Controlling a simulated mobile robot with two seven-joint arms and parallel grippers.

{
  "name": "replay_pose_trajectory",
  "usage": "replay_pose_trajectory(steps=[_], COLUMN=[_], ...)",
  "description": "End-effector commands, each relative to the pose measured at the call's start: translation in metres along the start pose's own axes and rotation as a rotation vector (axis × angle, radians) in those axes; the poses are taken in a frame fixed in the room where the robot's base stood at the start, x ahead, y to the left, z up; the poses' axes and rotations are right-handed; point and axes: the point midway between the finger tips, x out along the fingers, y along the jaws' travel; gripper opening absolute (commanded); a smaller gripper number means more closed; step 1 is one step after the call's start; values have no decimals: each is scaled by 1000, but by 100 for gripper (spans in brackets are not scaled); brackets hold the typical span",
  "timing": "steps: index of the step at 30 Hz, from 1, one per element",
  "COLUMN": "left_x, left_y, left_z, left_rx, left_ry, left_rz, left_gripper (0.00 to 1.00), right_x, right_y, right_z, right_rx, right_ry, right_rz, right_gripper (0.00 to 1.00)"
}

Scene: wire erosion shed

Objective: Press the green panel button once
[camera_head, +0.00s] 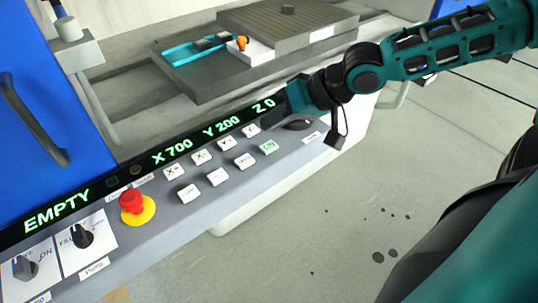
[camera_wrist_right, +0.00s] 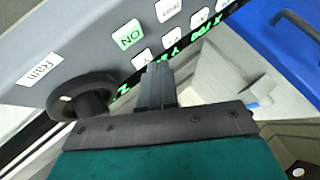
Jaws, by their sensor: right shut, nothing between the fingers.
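The green panel button (camera_head: 269,147), marked ON, sits at the right end of the lower button row on the grey control panel (camera_head: 225,190). It also shows in the right wrist view (camera_wrist_right: 128,35), up and left of the fingertips. My right gripper (camera_head: 284,104) is over the far edge of the panel, beyond the green button in the head view. Its fingers (camera_wrist_right: 157,72) are shut together and empty, pointing toward the panel. They look apart from the green button; whether they touch another part of the panel I cannot tell. My left gripper is not in view.
Several white buttons (camera_head: 218,176) lie left of the green one. A dark round knob (camera_head: 297,125) is close by on the right. A red emergency stop (camera_head: 131,201) and black switches (camera_head: 82,236) are further left. A display reads EMPTY, X 700, Y 200, Z 0.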

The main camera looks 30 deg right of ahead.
Motion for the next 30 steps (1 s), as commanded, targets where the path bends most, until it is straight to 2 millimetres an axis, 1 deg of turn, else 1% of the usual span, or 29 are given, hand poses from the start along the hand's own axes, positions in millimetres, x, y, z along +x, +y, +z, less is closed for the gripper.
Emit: replay_pose_trajectory(steps=[1, 7, 15, 30], left_x=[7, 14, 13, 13], left_y=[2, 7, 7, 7], left_z=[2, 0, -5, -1], left_rx=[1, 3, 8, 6], left_ry=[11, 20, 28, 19], left_rz=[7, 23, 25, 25], left_gripper=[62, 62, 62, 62], right_x=[9, 18, 19, 19], right_y=[6, 13, 14, 14], right_z=[6, 13, 14, 14], right_rx=[0, 0, 0, 0], right_ry=[1, 1, 0, 0], right_rz=[0, 0, 0, 0], right_gripper=[0, 0, 0, 0])
